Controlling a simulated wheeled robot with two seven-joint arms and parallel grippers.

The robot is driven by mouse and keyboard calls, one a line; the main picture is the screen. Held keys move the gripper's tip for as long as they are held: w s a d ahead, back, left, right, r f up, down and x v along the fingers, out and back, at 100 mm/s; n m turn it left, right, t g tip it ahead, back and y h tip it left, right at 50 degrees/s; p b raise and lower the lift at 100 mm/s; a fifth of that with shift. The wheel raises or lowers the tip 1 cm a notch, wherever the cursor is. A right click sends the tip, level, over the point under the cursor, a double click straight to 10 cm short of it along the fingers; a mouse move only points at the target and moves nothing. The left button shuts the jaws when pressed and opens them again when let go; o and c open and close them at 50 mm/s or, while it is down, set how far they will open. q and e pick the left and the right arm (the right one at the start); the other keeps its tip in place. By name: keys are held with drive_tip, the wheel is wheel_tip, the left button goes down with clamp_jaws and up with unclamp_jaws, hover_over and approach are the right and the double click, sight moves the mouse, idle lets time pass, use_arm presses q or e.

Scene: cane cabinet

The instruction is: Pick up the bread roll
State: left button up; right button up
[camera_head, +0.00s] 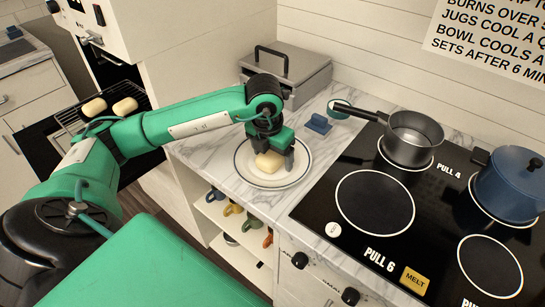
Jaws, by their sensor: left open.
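A pale yellow bread roll (268,162) lies on a white plate with a dark ring (245,176) on the marble counter. My left gripper (271,165) reaches down over the plate with its fingers open around the roll. One finger shows at the right of the roll; the other is partly hidden. Whether the fingers touch the roll I cannot tell. Two more pale rolls (94,107) (125,105) lie on an oven rack at the left. My right gripper is not in view.
A grey metal box with a handle (300,75) stands behind the plate. A small blue block (318,124) lies beside it. The black cooktop (340,165) at the right holds a grey saucepan (414,135) and a blue pot (508,185). Mugs (233,209) hang below the counter.

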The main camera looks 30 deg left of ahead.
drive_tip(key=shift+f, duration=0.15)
use_arm(q)
drive_tip(key=c, duration=1)
drive_tip(key=shift+c, duration=0.3)
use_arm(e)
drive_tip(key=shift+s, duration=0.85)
